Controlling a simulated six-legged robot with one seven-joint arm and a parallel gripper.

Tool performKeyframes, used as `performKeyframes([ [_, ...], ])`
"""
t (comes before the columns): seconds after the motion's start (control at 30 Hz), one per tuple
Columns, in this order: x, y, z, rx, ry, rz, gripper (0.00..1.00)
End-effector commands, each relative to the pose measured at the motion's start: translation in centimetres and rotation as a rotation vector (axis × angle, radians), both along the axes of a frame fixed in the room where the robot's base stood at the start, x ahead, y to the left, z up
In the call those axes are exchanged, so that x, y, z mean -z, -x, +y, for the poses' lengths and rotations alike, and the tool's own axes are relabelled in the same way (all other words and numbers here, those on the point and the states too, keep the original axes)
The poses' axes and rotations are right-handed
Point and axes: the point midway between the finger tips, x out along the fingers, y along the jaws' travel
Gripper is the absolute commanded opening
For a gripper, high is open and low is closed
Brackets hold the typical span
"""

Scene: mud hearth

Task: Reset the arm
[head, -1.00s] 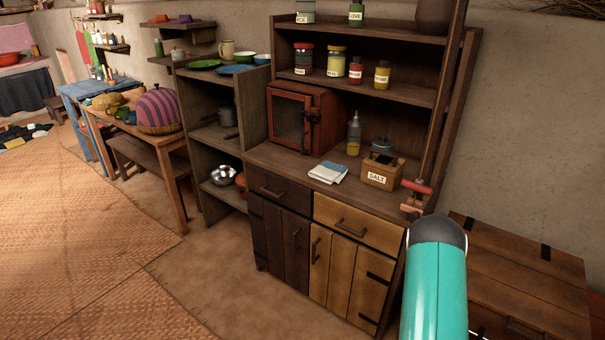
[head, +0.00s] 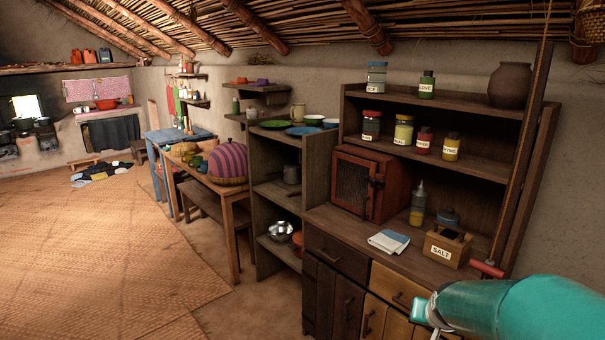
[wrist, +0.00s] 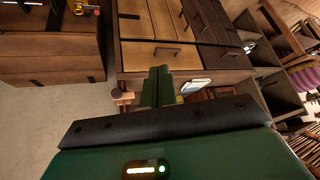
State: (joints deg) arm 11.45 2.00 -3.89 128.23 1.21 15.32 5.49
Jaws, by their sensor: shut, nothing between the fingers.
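My gripper (wrist: 158,85) shows in the wrist view as two dark green fingers set together, shut and empty. Past the fingertips are the wooden drawers (wrist: 160,55) of the cabinet, and I see no contact with them. In the head view my teal arm enters at the lower right, in front of the cabinet (head: 335,252); the fingers cannot be made out there.
On the cabinet top are a salt box (head: 446,250), a folded cloth (head: 388,241), a squeeze bottle (head: 418,205) and a red mesh-door box (head: 365,185). Jars line the shelf above. A wooden chest (wrist: 50,50) stands beside the cabinet.

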Motion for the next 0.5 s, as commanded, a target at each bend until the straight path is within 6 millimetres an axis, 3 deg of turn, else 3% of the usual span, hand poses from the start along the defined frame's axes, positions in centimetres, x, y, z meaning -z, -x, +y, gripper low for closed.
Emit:
performKeyframes([
  [0.03,-1.8,1.2,1.4,-0.029,0.001,-0.001,0.0],
  [0.2,-5.7,5.7,5.4,-0.118,0.001,0.026,0.0],
  [0.5,-10.2,15.2,10.9,-0.275,0.024,0.076,0.0],
])
